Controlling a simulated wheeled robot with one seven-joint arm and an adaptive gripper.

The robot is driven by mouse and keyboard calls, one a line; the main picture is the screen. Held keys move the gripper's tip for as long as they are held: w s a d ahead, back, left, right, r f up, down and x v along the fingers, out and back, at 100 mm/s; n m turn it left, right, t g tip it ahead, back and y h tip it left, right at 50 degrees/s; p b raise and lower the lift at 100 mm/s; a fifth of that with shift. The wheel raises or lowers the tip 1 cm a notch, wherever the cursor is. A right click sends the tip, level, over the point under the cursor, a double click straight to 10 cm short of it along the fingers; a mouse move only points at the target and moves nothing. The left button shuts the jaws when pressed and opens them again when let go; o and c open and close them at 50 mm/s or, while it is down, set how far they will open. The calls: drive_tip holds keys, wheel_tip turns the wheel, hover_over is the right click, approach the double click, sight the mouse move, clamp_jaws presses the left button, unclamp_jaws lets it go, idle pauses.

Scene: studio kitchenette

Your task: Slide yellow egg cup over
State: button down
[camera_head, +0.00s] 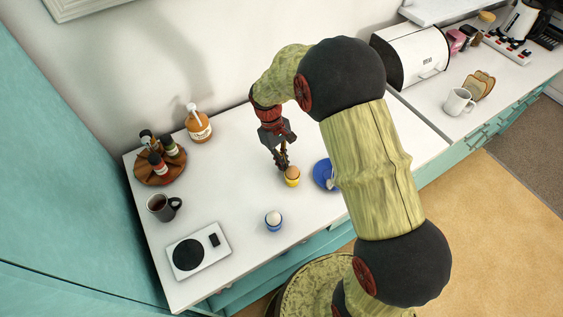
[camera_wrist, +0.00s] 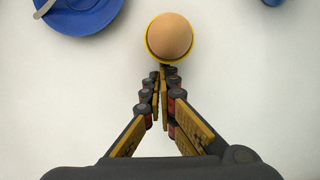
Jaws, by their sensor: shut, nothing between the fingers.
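The yellow egg cup (camera_head: 292,181) stands upright on the white counter with a brown egg (camera_head: 292,172) in it. In the wrist view the egg (camera_wrist: 169,36) fills most of the yellow cup (camera_wrist: 149,49), whose rim shows around it. My gripper (camera_head: 283,166) points down just behind the cup. In the wrist view its fingertips (camera_wrist: 165,70) are together, empty, and right beside the cup's near edge. I cannot tell if they touch it.
A blue plate (camera_head: 322,174) lies right of the cup, partly hidden by my arm. A blue egg cup (camera_head: 274,223) stands nearer the front edge. A scale (camera_head: 213,240), dark mug (camera_head: 160,208), condiment tray (camera_head: 148,179) and orange bottle (camera_head: 198,128) stand left. Bare counter separates them.

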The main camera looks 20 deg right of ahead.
sight(296, 175)
drive_tip(key=s, duration=0.1)
drive_tip(key=s+d+p, duration=0.1)
drive_tip(key=s, duration=0.1)
drive_tip(key=s+d+p, duration=0.1)
drive_tip(key=shift+s+r, duration=0.15)
drive_tip(key=shift+s, duration=0.05)
drive_tip(key=shift+s+d, duration=0.2)
drive_tip(key=shift+s, duration=0.2)
drive_tip(key=shift+f, duration=0.2)
drive_tip(key=shift+r, duration=0.1)
drive_tip(key=v, duration=1.1)
drive_tip(key=shift+r, duration=0.4)
drive_tip(key=shift+w+a, duration=0.1)
